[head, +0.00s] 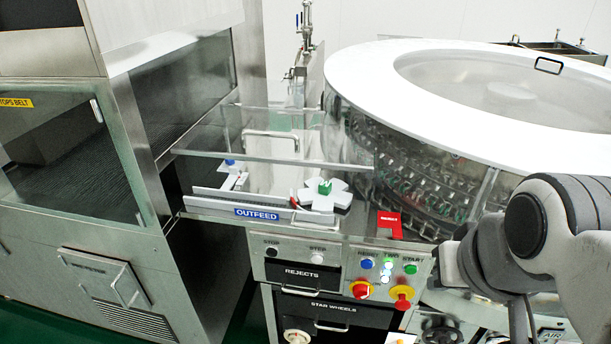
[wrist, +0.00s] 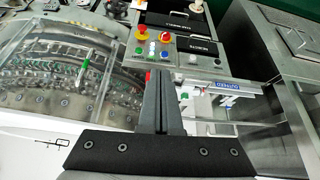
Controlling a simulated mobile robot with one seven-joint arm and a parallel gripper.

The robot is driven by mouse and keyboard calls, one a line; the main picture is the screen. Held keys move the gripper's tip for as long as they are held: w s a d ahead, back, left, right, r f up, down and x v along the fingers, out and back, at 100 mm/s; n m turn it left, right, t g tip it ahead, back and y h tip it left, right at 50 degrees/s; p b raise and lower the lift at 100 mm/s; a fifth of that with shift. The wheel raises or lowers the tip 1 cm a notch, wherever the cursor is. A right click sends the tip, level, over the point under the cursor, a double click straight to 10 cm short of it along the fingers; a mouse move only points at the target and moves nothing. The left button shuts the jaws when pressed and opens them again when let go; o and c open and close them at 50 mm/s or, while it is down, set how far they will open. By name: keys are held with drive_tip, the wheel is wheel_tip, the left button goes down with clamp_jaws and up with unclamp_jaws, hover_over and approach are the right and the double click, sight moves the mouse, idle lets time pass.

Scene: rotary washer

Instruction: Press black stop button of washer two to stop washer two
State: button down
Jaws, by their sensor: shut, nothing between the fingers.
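A black button (head: 271,252) sits under a "STOP" label at the left end of the steel front panel, above the REJECTS drawer. A white button (head: 317,257) is to its right. In the wrist view the panel is upside down, and the black button (wrist: 217,62) is small, right of the white button (wrist: 192,59). My gripper (wrist: 158,75) is shut and empty, with its fingers pointing toward the panel and apart from the buttons. In the head view my arm comes in at the right, and the fingertips cannot be made out.
A clear guard (head: 270,160) and the OUTFEED ledge (head: 257,214) stand above the panel. The round white-topped washer (head: 360,70) fills the back right.

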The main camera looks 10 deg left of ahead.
drive_tip(key=w+a+f+n+t+y+b, duration=0.1)
drive_tip(key=w+a+f+b, duration=0.2)
drive_tip(key=w+f, duration=0.4)
drive_tip(key=w+a+f+n+t+y+b, duration=0.1)
drive_tip(key=w+a+f+b, duration=0.2)
drive_tip(key=w+f, duration=0.35)
drive_tip(key=n+t+y+b, duration=0.5)
drive_tip(key=n+y+b, duration=0.4)
drive_tip(key=n+b, duration=0.6)
approach(272, 253)
drive_tip(key=s+a+f+n+p, duration=0.1)
drive_tip(key=s+a+f+p, duration=0.1)
drive_tip(key=s+a, duration=0.45)
drive_tip(key=shift+w+r, duration=0.2)
drive_tip(key=shift+w, duration=0.25)
drive_tip(key=w, duration=0.8)
drive_tip(key=shift+w+d+b, duration=0.35)
drive_tip(key=shift+w+b, duration=0.05)
drive_tip(key=shift+b, duration=0.05)
drive_tip(key=shift+w, duration=0.15)
